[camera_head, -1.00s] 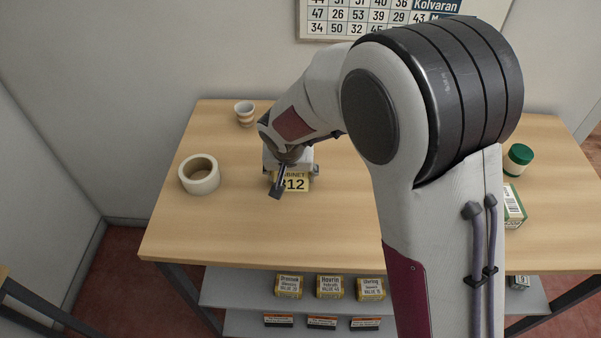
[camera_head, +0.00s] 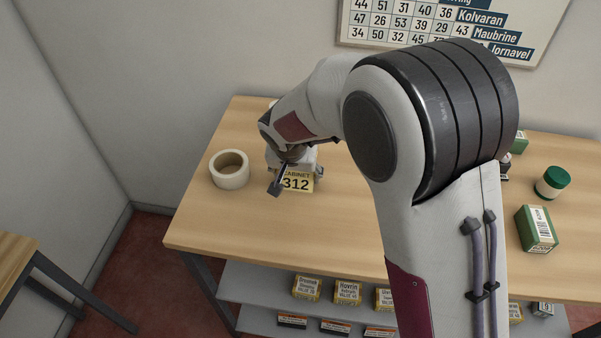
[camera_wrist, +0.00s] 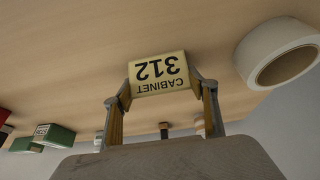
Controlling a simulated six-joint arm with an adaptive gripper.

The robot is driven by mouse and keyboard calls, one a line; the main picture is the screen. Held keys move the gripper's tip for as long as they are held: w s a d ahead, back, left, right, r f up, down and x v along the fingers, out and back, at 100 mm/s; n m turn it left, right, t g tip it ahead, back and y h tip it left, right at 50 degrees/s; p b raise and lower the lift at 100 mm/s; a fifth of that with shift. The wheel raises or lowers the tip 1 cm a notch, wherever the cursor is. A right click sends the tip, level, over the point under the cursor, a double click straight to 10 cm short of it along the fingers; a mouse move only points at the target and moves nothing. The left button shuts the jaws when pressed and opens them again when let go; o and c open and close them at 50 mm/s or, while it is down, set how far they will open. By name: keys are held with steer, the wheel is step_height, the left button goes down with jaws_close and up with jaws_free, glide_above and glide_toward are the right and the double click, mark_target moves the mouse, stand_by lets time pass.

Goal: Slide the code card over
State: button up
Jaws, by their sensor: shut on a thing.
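The code card is a small yellow card reading "CABINET 312" (camera_head: 297,182), on or just above the wooden counter, left of centre. In the wrist view the card (camera_wrist: 158,74) appears upside down, between my two fingers. My gripper (camera_head: 294,174) is shut on the card, one finger at each side edge. The wrist view shows my gripper (camera_wrist: 160,90) in the same hold. I cannot tell whether the card's lower edge touches the counter.
A roll of cream tape (camera_head: 229,170) stands left of the card. A green-lidded jar (camera_head: 552,182) and a green box (camera_head: 537,229) are at the right. The counter (camera_head: 230,225) is clear in front of the card. Labelled boxes (camera_head: 307,287) sit on the shelf below.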

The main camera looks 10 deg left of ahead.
steer(key=o, duration=1.1)
steer(key=shift+r, duration=0.2)
steer(key=shift+v, duration=5.8)
steer(key=shift+s, duration=0.15)
